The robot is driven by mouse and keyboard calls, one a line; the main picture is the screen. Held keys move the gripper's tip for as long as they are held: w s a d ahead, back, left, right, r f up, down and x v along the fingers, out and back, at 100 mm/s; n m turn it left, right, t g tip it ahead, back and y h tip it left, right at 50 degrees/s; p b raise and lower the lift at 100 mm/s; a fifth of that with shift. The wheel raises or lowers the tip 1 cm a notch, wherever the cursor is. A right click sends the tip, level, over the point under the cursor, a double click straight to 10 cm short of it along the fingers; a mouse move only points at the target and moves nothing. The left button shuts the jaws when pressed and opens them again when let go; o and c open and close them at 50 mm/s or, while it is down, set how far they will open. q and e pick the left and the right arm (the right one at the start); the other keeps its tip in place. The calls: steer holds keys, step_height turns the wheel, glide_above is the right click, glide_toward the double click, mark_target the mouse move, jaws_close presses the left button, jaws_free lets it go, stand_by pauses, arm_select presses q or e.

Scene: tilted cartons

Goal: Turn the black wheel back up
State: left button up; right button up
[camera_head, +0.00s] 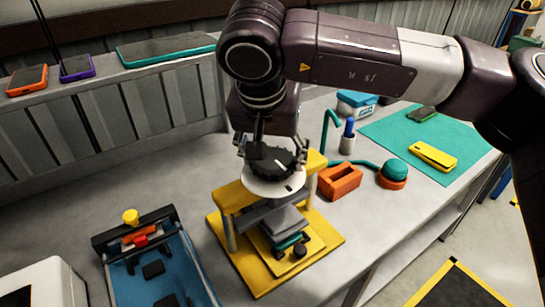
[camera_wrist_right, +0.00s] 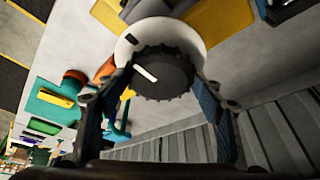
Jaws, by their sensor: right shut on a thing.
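The black wheel (camera_head: 278,160) is a ridged knob with a white pointer mark, sitting above a white disc (camera_head: 262,187) on top of a yellow press stand (camera_head: 232,196). It also shows in the right wrist view (camera_wrist_right: 163,72). My right gripper (camera_head: 271,152) comes down from above and is shut on the wheel, one finger at each side. The white disc carries a dark mark near its front edge. Below it, grey plates (camera_head: 285,220) sit above a green piece on the yellow base. My left gripper is not in view.
An orange block (camera_head: 339,181) and a green ball on an orange base (camera_head: 393,173) stand right of the press. A blue tray (camera_head: 160,271) is at the front left. A teal mat (camera_head: 460,139) holds a yellow phone (camera_head: 433,156). Bare grey bench lies left of the press.

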stand_by(0.4)
steer(key=o, duration=1.2)
steer(key=shift+c, duration=0.2)
steer(key=v, duration=1.2)
steer(key=shift+w, duration=0.1)
